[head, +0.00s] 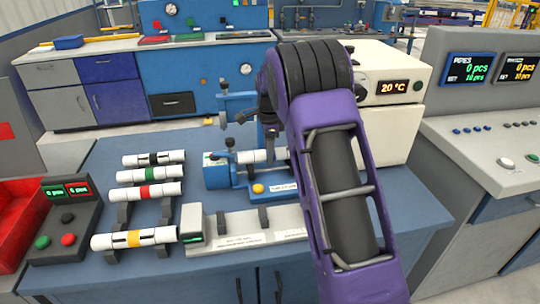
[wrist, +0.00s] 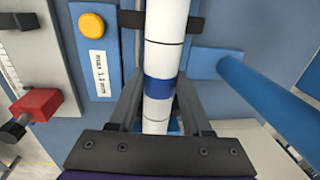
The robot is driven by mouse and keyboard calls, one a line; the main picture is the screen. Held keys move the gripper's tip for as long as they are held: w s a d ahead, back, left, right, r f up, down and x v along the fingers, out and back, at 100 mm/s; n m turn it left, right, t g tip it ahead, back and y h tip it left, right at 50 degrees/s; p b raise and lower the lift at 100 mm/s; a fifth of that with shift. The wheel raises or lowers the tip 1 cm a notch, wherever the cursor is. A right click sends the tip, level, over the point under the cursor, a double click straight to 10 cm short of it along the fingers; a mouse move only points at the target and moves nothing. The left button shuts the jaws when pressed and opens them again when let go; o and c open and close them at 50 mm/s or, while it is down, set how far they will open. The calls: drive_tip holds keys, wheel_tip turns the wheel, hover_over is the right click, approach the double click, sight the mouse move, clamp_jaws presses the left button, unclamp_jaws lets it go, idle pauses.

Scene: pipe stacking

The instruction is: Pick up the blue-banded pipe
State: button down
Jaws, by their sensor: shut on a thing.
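The blue-banded pipe (wrist: 158,88) is white with a blue band and runs lengthwise up the middle of the wrist view. My gripper (wrist: 157,100) is shut on it, with one finger on each side near the band. In the head view, a white length of this pipe (head: 248,156) shows over the blue fixture (head: 222,181). My arm hides much of it and of my gripper there. Dark supports flank the pipe at the top of the wrist view. I cannot tell whether the pipe still touches them.
Black-banded (head: 153,158), green-banded (head: 149,173), red-banded (head: 150,191) and yellow-banded (head: 134,238) pipes lie on supports at left. A grey-white gauge block (head: 235,237) is in front of the fixture. A cream oven-like box (head: 395,100) stands behind right. A button box (head: 65,225) sits at left.

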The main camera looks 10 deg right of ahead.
wheel_tip(320, 180, up, 18)
drive_tip(key=p, duration=0.3)
idle(0.3)
idle(0.7)
